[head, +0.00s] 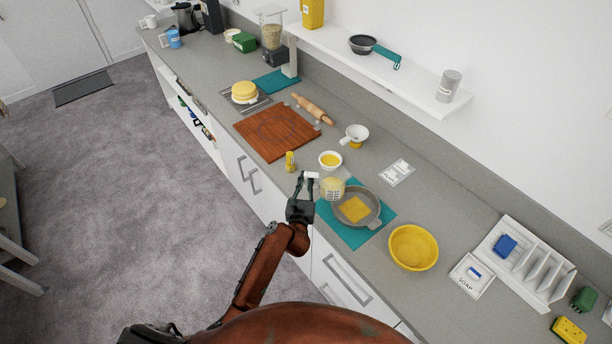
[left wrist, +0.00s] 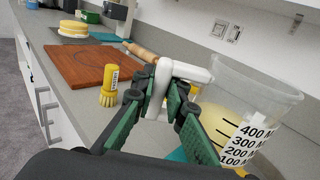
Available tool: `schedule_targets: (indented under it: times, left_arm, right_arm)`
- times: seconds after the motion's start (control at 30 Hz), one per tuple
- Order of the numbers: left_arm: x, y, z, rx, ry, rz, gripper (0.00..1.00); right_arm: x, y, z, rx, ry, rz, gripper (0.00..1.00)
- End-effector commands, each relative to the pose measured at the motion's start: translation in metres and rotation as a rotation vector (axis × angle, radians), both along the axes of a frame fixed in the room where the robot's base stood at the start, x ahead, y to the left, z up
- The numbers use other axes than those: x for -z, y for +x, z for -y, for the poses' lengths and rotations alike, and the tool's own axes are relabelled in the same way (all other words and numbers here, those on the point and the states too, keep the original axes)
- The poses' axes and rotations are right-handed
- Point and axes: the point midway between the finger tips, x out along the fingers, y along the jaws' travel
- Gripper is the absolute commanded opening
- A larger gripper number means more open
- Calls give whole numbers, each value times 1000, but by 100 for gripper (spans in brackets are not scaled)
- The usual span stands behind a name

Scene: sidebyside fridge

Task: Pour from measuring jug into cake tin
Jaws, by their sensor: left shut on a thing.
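The measuring jug (head: 332,188) is clear, with a white handle and black level marks. My left gripper (head: 306,184) is shut on its handle, which also shows between the fingers in the left wrist view (left wrist: 186,70). Pale yellow contents show in the jug (left wrist: 235,115), which looks about upright. The grey round cake tin (head: 373,218) sits on a teal mat (head: 345,236), with a flat yellow patch inside. The jug is at the tin's upper-left edge in the head view; its height above the tin is unclear. My right gripper is out of view.
A small white bowl with yellow contents (head: 330,153) and a yellow brush (head: 290,168) are close to the jug. A yellow bowl (head: 414,267) stands right of the tin. A wooden board (head: 270,138), rolling pin (head: 313,109) and label card (head: 396,172) lie further back.

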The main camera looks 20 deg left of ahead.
Motion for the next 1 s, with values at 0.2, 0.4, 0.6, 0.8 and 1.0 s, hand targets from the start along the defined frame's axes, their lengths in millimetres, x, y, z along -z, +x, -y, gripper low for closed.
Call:
schedule_targets:
  times: [0.2, 0.4, 0.6, 0.8, 1.0]
  left_arm:
    - [0, 0, 0, 1, 0, 2, 0]
    - [6, 0, -1, 1, 25, -1, 0]
    - [24, -1, -3, 1, 103, -12, 0]
    - [24, -1, -4, 0, 131, -15, 0]
    - [24, -1, -4, 0, 130, -16, 0]
  right_arm:
    - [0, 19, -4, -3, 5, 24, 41]
    - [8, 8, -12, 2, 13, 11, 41]
    - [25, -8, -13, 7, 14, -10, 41]
    - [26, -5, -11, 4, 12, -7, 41]
    - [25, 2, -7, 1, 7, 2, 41]
